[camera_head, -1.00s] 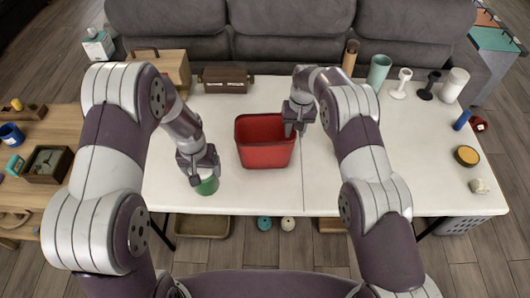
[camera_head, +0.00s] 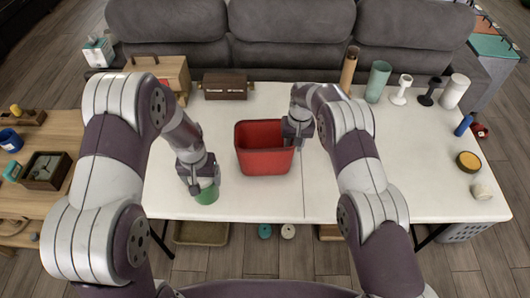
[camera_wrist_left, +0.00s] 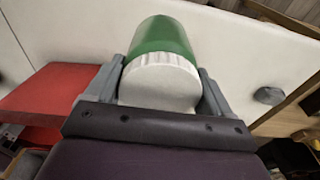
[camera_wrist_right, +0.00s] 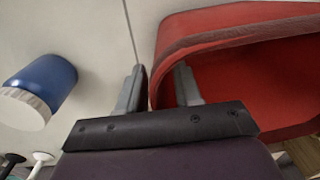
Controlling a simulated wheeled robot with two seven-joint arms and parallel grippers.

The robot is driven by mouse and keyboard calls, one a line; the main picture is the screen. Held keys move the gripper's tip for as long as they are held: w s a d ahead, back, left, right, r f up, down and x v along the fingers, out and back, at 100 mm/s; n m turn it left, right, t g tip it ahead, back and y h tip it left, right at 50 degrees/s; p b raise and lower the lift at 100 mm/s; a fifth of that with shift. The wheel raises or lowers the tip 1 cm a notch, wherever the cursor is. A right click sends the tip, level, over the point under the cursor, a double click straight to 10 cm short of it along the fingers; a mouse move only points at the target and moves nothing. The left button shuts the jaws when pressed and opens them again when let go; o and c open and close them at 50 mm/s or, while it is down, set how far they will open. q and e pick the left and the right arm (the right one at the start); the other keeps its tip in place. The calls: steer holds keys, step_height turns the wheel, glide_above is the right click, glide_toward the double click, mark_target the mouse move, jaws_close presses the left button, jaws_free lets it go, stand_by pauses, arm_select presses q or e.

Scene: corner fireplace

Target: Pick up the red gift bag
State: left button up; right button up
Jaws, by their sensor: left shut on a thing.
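The red gift bag (camera_head: 262,162) stands upright on the white table and looks like an open-topped red tub. My right gripper (camera_head: 296,138) is at its right rim. In the right wrist view one finger is outside the bag's wall (camera_wrist_right: 225,38) and the other is over its inside. Whether the fingers press on the wall I cannot tell. My left gripper (camera_head: 202,180) is shut on a green jar (camera_head: 207,195) with a white lid, left of the bag and near the front edge. The jar also shows between the fingers in the left wrist view (camera_wrist_left: 162,40).
A brown chest (camera_head: 225,86) and a wooden box (camera_head: 165,72) stand behind. A brown cylinder (camera_head: 348,68), a green cup (camera_head: 378,80) and candle holders line the back right. A blue jar (camera_head: 464,124) is at the far right. The table (camera_head: 330,195) is clear at its front middle.

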jaws_close()
arm_select(q)
steer(key=shift+r, duration=0.15)
arm_select(e)
steer(key=shift+r, duration=0.1)
